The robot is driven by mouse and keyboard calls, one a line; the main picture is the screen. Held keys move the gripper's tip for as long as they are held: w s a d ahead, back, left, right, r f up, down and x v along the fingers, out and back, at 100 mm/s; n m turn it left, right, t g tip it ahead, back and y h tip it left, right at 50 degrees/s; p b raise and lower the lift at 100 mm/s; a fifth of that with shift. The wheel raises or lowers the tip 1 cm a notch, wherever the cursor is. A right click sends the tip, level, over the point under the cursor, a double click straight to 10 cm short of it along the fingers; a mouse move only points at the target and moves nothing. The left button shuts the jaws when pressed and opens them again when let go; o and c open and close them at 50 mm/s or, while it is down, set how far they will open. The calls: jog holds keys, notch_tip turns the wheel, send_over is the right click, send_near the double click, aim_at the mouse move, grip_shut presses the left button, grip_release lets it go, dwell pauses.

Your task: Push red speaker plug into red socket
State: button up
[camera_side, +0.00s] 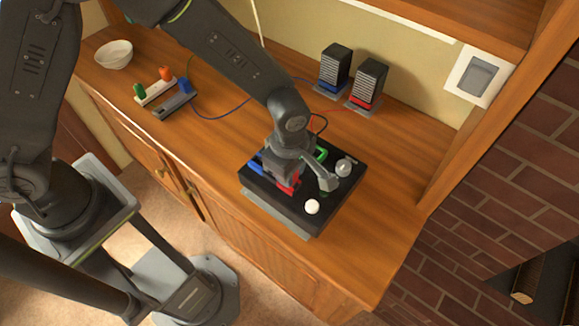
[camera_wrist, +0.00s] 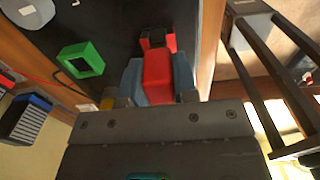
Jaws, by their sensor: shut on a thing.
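In the wrist view, the red plug (camera_wrist: 158,78) sits between the two grey fingers of my gripper (camera_wrist: 157,66), which is shut on it. The red socket (camera_wrist: 172,43), with a dark opening, lies straight in front of the plug on the black box. The plug's front end is at or very close to the socket; I cannot tell whether it is inside. In the side view, my gripper (camera_side: 283,178) is low over the black box (camera_side: 331,207), and red shows under it (camera_side: 289,187). The wrist partly hides the plug and socket there.
On the box are a green socket (camera_side: 321,154), a blue piece (camera_side: 256,167), a white knob (camera_side: 312,207) and a grey knob (camera_side: 344,167). Two speakers (camera_side: 335,66) (camera_side: 368,82) stand behind. Holders with coloured plugs (camera_side: 175,103) and a white bowl (camera_side: 114,54) are at left.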

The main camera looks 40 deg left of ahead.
jog(key=shift+f, duration=0.45)
jog(key=o, duration=1)
jog(key=shift+o, duration=0.2)
notch_tip(320, 180, up, 14)
